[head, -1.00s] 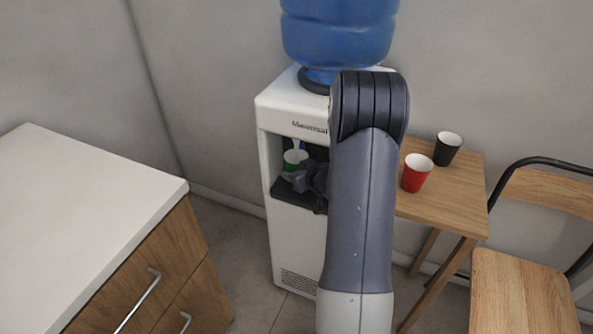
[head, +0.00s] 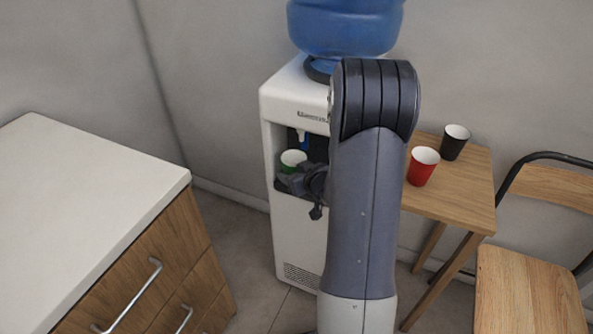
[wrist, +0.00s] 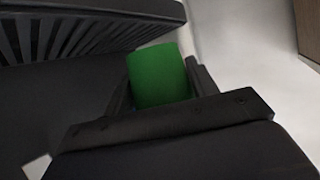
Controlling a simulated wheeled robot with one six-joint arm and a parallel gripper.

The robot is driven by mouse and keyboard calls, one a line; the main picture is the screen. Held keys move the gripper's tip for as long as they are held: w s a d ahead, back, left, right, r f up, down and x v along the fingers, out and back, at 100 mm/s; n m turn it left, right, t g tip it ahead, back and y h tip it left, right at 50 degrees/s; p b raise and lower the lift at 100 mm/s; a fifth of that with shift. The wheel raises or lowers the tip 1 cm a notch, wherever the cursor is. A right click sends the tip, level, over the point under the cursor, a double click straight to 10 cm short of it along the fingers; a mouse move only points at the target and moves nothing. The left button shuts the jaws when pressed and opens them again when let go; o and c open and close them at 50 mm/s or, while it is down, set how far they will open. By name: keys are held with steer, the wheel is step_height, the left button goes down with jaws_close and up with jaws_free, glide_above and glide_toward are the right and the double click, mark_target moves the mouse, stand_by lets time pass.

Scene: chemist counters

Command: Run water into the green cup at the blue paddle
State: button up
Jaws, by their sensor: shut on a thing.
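The green cup (head: 289,168) is held upright in the dispenser's recess, its white inside facing up and looking empty from here. It also shows in the wrist view (wrist: 158,76), between the two dark fingers. My gripper (head: 293,179) is shut on the cup. The water dispenser (head: 282,104) is white, with a blue bottle on top. A white tap (head: 301,136) hangs above and slightly behind the cup rim. A bit of the blue paddle (head: 305,144) shows beside it. My arm hides the dispenser's right side. No water stream is visible.
A red cup (head: 422,168) and a black cup (head: 454,144) stand on a small wooden table (head: 470,190) to the right. A wooden chair (head: 525,290) is further right. A white-topped counter (head: 80,200) is at left, with open floor before the dispenser.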

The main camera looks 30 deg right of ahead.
steer(key=shift+s+a, duration=0.15)
stand_by(0.7)
steer(key=s+a+b, duration=0.3)
steer(key=s+a, duration=0.3)
steer(key=a, duration=0.1)
steer(key=shift+a, duration=0.4)
stand_by(1.2)
steer(key=w+a+f, duration=0.2)
steer(key=a+f, duration=0.1)
steer(key=a, duration=0.5)
step_height(320, 180, up, 10)
steer(key=s+p, duration=0.2)
steer(key=p, duration=1.7)
steer(key=shift+f+m+h, duration=0.15)
steer(key=shift+m+h, duration=0.25)
